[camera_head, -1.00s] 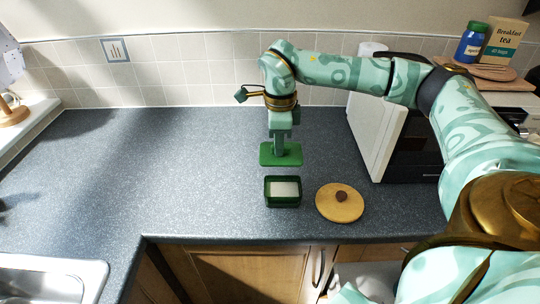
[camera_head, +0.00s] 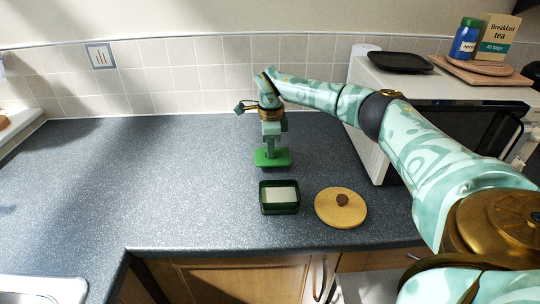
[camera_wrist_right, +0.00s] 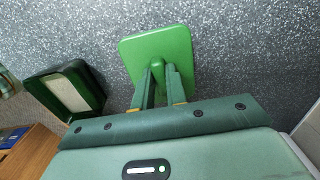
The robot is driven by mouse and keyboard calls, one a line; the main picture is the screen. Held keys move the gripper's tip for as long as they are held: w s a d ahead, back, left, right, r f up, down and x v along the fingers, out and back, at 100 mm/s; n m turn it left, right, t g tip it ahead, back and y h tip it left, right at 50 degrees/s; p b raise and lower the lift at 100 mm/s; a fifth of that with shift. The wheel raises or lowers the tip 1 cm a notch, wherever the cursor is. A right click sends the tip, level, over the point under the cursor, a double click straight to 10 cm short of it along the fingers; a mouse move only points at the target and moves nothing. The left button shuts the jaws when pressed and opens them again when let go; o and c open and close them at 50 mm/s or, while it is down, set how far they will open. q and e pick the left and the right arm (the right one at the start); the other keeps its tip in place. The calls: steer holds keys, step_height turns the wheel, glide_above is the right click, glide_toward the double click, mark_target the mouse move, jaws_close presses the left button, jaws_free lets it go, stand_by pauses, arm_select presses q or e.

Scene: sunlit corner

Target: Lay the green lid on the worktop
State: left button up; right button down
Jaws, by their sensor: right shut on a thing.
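The green lid (camera_head: 272,158) is a flat rectangular piece behind the dark green box in the head view. My right gripper (camera_head: 271,147) is shut on it from above. In the right wrist view the lid (camera_wrist_right: 160,48) lies flat beyond the fingertips of my gripper (camera_wrist_right: 161,72). It is level and low over the worktop (camera_head: 165,195); I cannot tell whether it touches. The dark green box (camera_head: 280,209) stands open on the worktop with a pale block inside. It also shows at the left of the right wrist view (camera_wrist_right: 92,88). My left gripper is not in view.
A round yellow lid with a brown knob (camera_head: 341,215) lies right of the box. A microwave (camera_head: 385,150) stands at the right, with a black tray (camera_head: 401,62) on top. A sink (camera_head: 42,289) is at the front left. The left worktop is clear.

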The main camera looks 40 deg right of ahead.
step_height(320, 180, down, 2)
steer(key=shift+f, duration=0.1)
steer(key=c, duration=1.4)
jaws_free()
steer(key=shift+c, duration=0.2)
step_height(320, 180, up, 12)
steer(key=p, duration=0.3)
steer(key=shift+r, duration=0.2)
